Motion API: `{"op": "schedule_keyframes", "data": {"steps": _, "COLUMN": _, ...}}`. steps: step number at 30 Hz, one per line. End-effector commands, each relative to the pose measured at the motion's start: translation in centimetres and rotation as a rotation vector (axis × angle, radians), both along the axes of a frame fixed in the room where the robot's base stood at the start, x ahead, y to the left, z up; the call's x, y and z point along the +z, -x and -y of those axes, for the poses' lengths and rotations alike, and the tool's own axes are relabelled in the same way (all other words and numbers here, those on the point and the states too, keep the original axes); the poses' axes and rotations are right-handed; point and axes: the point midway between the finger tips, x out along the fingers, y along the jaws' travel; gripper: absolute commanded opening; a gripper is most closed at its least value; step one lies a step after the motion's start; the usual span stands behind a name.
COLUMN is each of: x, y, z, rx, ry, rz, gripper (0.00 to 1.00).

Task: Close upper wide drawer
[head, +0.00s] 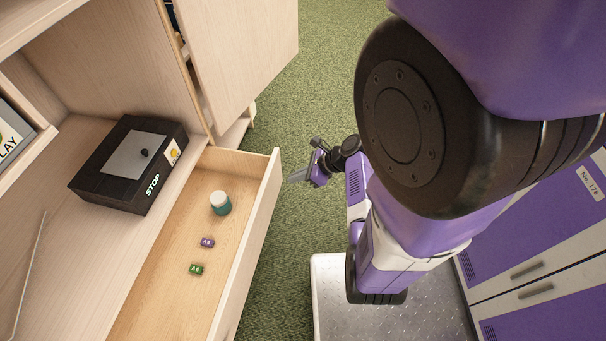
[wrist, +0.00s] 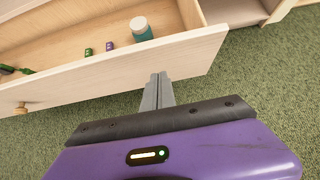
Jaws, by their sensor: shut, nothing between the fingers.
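The wide drawer (head: 241,250) is a light wooden drawer pulled out of the cabinet, open at the left of the head view. It holds a teal bottle with a white cap (head: 221,203), a purple block (head: 207,242) and a green block (head: 196,269). In the wrist view the drawer front (wrist: 120,75) spans the upper part, with a round wooden knob (wrist: 21,108) at the left. My gripper (head: 297,177) is shut and empty, to the right of the drawer front. In the wrist view its fingertips (wrist: 158,78) point at the front's lower edge; contact cannot be told.
A black box marked STOP (head: 130,163) sits on the cabinet surface behind the drawer. A light wooden door (head: 240,55) stands at the top. Green carpet (head: 315,80) is clear between cabinet and arm. Purple and white lockers (head: 540,265) stand at the right.

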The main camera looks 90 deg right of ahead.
Motion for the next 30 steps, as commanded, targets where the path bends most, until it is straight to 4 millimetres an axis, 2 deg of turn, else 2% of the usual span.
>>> {"op": "schedule_keyframes", "data": {"steps": 1, "x": -1.0, "y": -0.8, "z": 0.2, "rx": 0.002, "ry": -0.002, "rz": 0.001, "gripper": 0.00}}
{"op": "schedule_keyframes", "data": {"steps": 5, "x": -2.7, "y": -2.4, "z": 0.7, "rx": 0.001, "ry": 0.000, "rz": 0.000, "gripper": 0.00}}
{"op": "schedule_keyframes", "data": {"steps": 13, "x": -2.6, "y": -5.7, "z": 1.6, "rx": 0.001, "ry": 0.002, "rz": -0.002, "gripper": 0.00}}
{"op": "schedule_keyframes", "data": {"steps": 30, "x": -2.5, "y": -6.5, "z": 1.8, "rx": 0.001, "ry": 0.002, "rz": -0.002, "gripper": 0.00}}
